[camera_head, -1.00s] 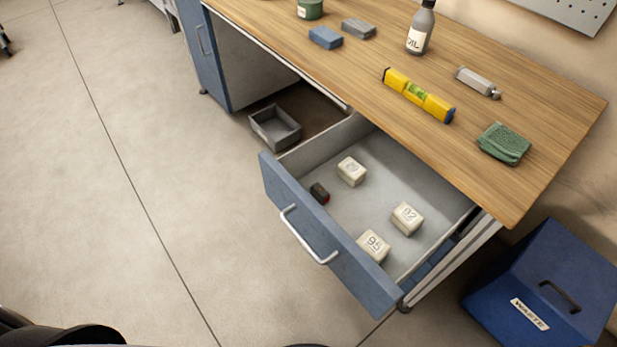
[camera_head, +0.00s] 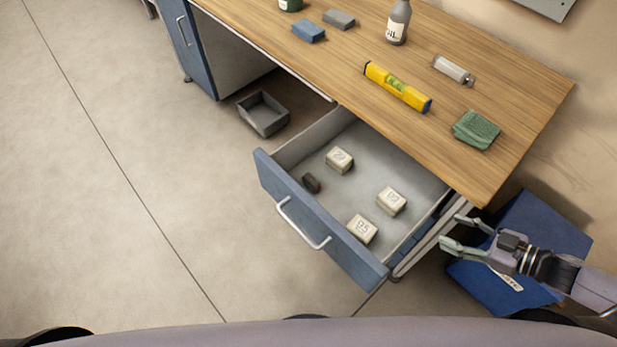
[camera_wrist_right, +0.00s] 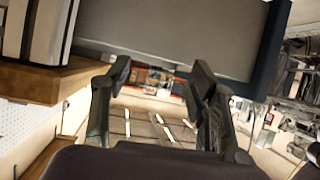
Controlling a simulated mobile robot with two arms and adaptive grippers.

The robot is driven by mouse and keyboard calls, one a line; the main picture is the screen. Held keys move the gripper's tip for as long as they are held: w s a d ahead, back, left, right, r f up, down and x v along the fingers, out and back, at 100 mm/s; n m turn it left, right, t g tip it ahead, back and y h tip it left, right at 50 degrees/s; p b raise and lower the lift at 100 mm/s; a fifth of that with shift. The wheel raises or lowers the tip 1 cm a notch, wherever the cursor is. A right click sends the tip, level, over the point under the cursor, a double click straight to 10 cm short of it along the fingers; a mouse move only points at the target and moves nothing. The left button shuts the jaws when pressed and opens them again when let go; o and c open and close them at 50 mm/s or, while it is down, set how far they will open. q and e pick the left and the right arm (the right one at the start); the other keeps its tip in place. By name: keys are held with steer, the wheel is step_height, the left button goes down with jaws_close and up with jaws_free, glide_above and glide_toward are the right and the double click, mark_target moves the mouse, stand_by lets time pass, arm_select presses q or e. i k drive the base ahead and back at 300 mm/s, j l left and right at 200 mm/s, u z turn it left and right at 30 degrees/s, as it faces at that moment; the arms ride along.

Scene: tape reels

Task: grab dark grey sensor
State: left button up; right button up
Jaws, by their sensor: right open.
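A small dark block (camera_head: 311,183), the likely dark grey sensor, lies in the open drawer (camera_head: 405,248) close to its front panel. Its details are too small to tell; it looked partly red earlier. My right gripper (camera_head: 453,232) is open and empty, just right of the drawer's right side and above the blue waste bin. In the right wrist view its two fingers (camera_wrist_right: 161,75) are apart with nothing between them. The sensor cannot be made out in that view. My left gripper is not in view.
Three pale numbered blocks (camera_head: 391,200) lie in the drawer right of the dark block. The wooden bench top (camera_head: 510,105) overhangs the drawer's back. A blue waste bin (camera_head: 530,225) stands at the right. A grey open box (camera_head: 263,113) sits left of the drawer.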

mark_target(311, 183)
steer(key=i+j, duration=0.2)
steer(key=j, duration=0.15)
steer(key=i+j, duration=0.2)
steer(key=j, duration=0.2)
steer(key=i+j, duration=0.2)
steer(key=j, duration=0.15)
